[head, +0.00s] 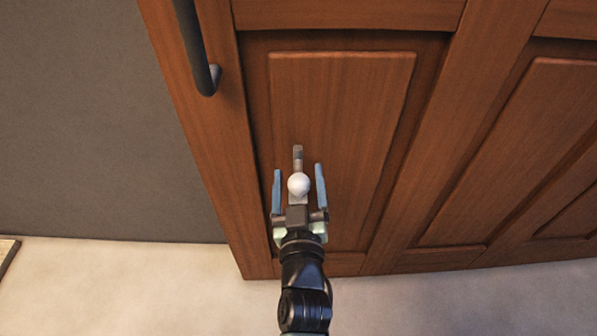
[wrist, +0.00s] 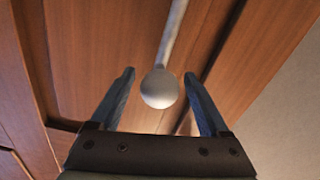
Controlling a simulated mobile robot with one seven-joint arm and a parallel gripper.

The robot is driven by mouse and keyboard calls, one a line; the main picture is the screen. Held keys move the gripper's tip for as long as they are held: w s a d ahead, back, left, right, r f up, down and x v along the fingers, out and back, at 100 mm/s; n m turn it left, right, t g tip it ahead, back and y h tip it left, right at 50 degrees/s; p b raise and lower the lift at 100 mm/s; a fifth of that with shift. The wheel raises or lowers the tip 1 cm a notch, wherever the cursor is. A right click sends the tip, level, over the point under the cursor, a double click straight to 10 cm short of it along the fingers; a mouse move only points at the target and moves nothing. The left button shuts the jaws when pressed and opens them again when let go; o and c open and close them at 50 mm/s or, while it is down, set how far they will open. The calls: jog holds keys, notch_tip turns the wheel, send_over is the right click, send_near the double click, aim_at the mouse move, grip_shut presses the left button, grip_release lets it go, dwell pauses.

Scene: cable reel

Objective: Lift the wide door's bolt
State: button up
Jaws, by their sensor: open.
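The wide door (head: 340,110) is brown panelled wood and fills much of the head view. The bolt is a thin grey rod with a round pale knob (head: 298,184). In the wrist view the knob (wrist: 159,88) sits between the fingers and the rod (wrist: 175,35) runs up from it. My gripper (head: 298,180) is open, with one blue finger on each side of the knob. In the wrist view a gap shows between the knob and each finger. The lower end of the bolt is hidden behind the gripper.
A dark bar handle (head: 199,55) is on the door's left stile, up and left of my gripper. A grey wall or opening (head: 90,120) lies left of the door. The pale floor (head: 150,285) in front is clear, with a brown-edged object at far left.

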jog(key=shift+w, duration=0.6)
grip_shut()
